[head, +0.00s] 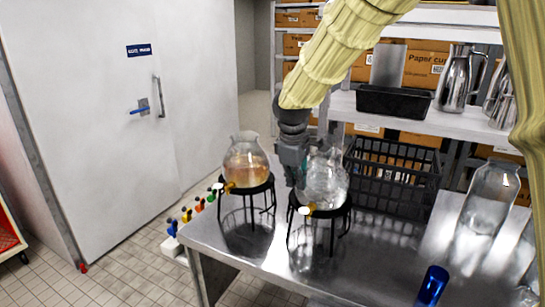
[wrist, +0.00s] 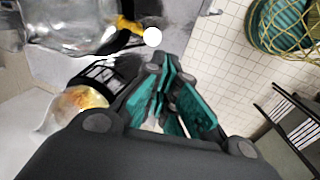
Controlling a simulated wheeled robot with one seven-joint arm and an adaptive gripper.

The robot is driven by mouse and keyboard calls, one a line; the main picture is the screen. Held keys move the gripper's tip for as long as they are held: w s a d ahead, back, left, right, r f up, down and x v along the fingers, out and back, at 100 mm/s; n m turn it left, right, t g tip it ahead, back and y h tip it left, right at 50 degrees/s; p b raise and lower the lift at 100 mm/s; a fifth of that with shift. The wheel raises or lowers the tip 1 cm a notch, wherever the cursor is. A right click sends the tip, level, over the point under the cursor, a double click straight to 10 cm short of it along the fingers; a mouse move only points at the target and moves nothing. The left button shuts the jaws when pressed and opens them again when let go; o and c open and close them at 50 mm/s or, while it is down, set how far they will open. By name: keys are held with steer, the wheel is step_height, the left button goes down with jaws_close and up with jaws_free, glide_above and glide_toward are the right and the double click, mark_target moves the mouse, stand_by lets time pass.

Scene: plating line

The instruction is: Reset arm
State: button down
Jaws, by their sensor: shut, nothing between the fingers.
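My arm, in a pale yellow sleeve, reaches down from the top right of the head view. My gripper (head: 293,172) hangs at the left side of the glass dispenser with clear, ice-like contents (head: 325,182); I cannot tell if they touch. In the wrist view my gripper (wrist: 168,78) has its teal fingers together with nothing held. The dispenser with amber liquid (head: 246,168) stands to the left on its black stand; an amber patch (wrist: 82,100) shows in the wrist view. The clear dispenser (wrist: 65,25) fills the wrist view's upper left, near a yellow tap (wrist: 128,25).
Both dispensers stand on a steel table (head: 350,262). A black crate (head: 392,178), a glass jar (head: 488,196) and a blue cup (head: 432,286) are to the right. A shelf (head: 425,115) with steel jugs (head: 458,80) is behind. Tiled floor (head: 130,255) lies open at left.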

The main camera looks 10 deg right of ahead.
steer(key=s+f+m+y+b, duration=0.15)
steer(key=s+f, duration=0.35)
steer(key=f, duration=0.8)
steer(key=s+d+f+m+g, duration=0.15)
steer(key=s+f, duration=0.25)
steer(key=f, duration=0.9)
steer(key=s+f+m+y+b, duration=0.15)
steer(key=s+f, duration=0.35)
steer(key=f, duration=0.7)
steer(key=s+d+f+m+b, duration=0.1)
steer(key=s+f+m, duration=0.1)
steer(key=s+f, duration=0.4)
steer(key=s+d+f+m+h+b, duration=0.1)
steer(key=s+f, duration=0.6)
steer(key=s, duration=0.7)
steer(key=s+d+f+m+b, duration=0.1)
steer(key=s+d+f+m, duration=0.2)
steer(key=s+f, duration=0.4)
steer(key=s+m, duration=0.1)
steer(key=s, duration=0.2)
steer(key=shift+d+f+g+h, duration=0.15)
steer(key=shift+g+h, duration=0.15)
steer(key=shift+g, duration=0.05)
